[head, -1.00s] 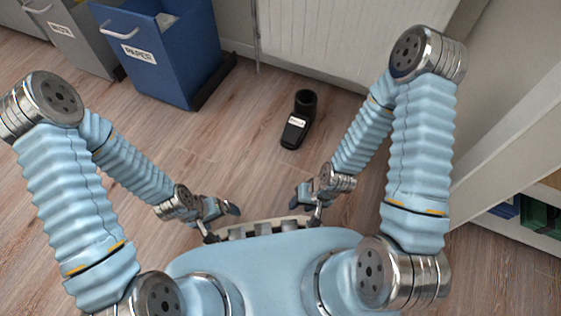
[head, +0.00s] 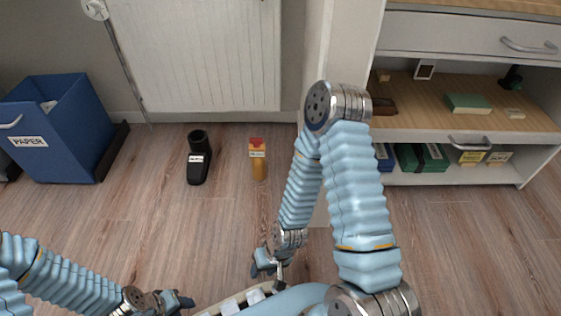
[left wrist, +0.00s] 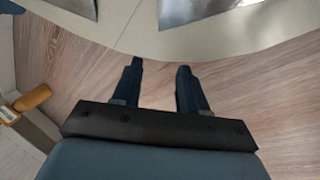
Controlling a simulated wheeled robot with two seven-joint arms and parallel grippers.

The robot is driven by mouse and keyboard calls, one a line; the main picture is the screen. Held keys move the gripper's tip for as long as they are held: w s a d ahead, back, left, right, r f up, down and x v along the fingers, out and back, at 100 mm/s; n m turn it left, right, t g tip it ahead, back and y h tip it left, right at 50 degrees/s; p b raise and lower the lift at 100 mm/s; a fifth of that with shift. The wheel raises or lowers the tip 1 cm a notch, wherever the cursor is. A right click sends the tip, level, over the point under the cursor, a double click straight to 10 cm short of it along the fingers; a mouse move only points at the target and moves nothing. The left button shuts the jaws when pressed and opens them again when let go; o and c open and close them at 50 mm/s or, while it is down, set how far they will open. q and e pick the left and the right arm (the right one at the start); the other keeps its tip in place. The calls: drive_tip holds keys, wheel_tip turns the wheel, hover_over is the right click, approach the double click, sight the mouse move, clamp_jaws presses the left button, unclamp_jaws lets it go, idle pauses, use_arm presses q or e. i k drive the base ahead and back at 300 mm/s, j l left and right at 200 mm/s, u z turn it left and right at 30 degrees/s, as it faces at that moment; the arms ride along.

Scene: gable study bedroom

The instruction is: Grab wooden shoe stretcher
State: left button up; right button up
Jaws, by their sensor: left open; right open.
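An orange-brown, wood-coloured piece (head: 258,165) with a red top and pale label stands on the floor near the radiator; it may be the shoe stretcher. A similar orange-brown piece (left wrist: 32,98) shows at the left edge of the left wrist view. A black boot-shaped thing (head: 198,165) with a white label stands to its left. My right gripper (head: 267,272) is open and empty, nearer me than the orange piece and apart from it. My left gripper (head: 170,300) is low in the head view; its fingers (left wrist: 160,68) are open and empty in the left wrist view.
A blue paper bin (head: 55,140) stands at the left. A white radiator (head: 210,60) is on the back wall. A cabinet (head: 470,32) with shelves holding boxes is at the right, behind my right arm. Wooden floor between is clear.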

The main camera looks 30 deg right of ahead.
sight(257, 155)
drive_tip(key=i+j+z, duration=0.15)
drive_tip(key=z, duration=0.3)
drive_tip(key=i+j+z, duration=0.2)
drive_tip(key=z, duration=0.3)
drive_tip(key=i+j+z, duration=0.1)
drive_tip(key=j+z, duration=0.35)
drive_tip(key=i+j, duration=0.15)
drive_tip(key=j, duration=0.2)
